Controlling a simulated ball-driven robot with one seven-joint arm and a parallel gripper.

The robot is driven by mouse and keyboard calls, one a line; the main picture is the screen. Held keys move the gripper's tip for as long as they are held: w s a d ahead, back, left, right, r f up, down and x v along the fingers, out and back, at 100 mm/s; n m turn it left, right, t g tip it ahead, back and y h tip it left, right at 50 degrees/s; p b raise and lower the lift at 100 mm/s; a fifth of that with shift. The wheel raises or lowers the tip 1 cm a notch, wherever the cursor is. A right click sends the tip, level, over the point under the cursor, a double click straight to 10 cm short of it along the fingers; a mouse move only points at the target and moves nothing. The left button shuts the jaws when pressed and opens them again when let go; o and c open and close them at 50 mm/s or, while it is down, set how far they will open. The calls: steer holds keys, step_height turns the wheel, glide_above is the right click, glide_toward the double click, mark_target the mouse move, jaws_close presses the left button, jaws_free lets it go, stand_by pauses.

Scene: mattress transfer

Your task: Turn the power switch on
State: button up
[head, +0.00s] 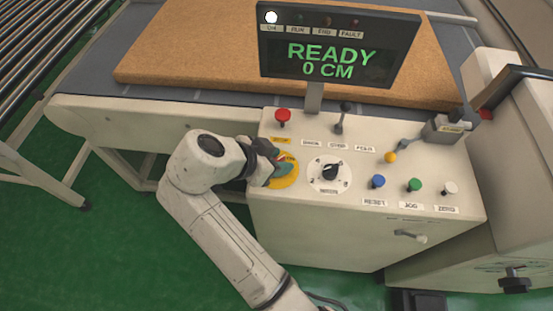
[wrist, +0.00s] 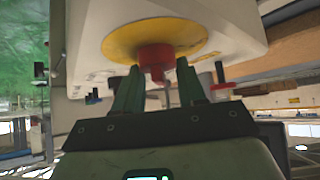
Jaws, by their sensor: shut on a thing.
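The power switch is a red knob (wrist: 155,56) on a round yellow plate (wrist: 125,42), which also shows on the sloped control panel in the head view (head: 291,180). My gripper (wrist: 160,80) has its two green fingers on either side of the red knob and is shut on it. In the head view my gripper (head: 276,165) reaches the panel's left side and covers most of the knob. The display (head: 333,60) above the panel reads READY, 0 CM. A white lamp (head: 271,17) glows above its leftmost label.
Right of the switch are a black rotary selector (head: 330,172) and blue (head: 377,181), green (head: 414,185) and white (head: 450,187) buttons. A red button (head: 283,116) and a black lever (head: 343,110) stand behind. A tan mattress slab (head: 190,45) lies on the conveyor.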

stand_by(0.3)
steer(key=o, duration=1)
steer(key=p+v, duration=0.2)
steer(key=v, duration=0.8)
steer(key=shift+s+a+r, duration=0.2)
steer(key=shift+a+r, duration=0.05)
